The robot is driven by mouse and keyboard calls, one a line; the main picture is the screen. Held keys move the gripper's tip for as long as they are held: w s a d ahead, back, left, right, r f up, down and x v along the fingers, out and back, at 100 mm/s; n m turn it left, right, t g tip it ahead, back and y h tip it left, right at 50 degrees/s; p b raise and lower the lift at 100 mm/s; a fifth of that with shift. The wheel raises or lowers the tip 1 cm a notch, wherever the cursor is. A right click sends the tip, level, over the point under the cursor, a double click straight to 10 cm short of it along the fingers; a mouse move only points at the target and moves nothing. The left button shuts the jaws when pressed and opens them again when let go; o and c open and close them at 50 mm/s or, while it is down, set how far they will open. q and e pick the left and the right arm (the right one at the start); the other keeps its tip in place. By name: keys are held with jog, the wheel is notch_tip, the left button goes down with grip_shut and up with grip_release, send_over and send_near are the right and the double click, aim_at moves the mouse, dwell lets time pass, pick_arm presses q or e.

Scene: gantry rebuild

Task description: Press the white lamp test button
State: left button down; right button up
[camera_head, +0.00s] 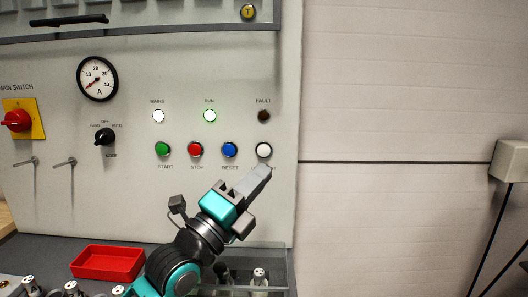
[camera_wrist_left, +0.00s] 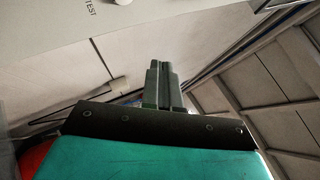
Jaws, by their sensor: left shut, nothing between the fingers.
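The white lamp test button (camera_head: 264,150) sits at the right end of the button row on the grey panel, under the dark FAULT lamp. My left gripper (camera_head: 264,170) is shut and empty, its fingertips just below the button in the head view and partly over its label. Whether they touch the panel I cannot tell. In the left wrist view the shut fingers (camera_wrist_left: 160,80) point up the picture. A white button edge (camera_wrist_left: 124,2) shows at the top there, beside the word TEST, to the left of and beyond the fingertips. My right gripper is not in view.
Green (camera_head: 163,149), red (camera_head: 195,149) and blue (camera_head: 230,149) buttons stand left of the white one. A red tray (camera_head: 108,262) lies on the bench below. Right of the panel is a plain wall.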

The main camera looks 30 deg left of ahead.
aim_at(264, 150)
pick_arm(q)
jog(key=w+a+b, duration=0.1)
jog(key=w+a, duration=0.3)
jog(key=w, duration=0.2)
jog(key=shift+w, duration=0.35)
jog(key=shift+w+a, duration=0.15)
dwell(1.7)
jog(key=shift+w+a, duration=0.15)
jog(key=shift+w, duration=0.05)
jog(key=shift+w+a, duration=0.2)
jog(key=shift+w, duration=0.15)
dwell(0.7)
dwell(0.4)
jog(key=shift+s+d, duration=0.4)
jog(key=shift+s, duration=0.3)
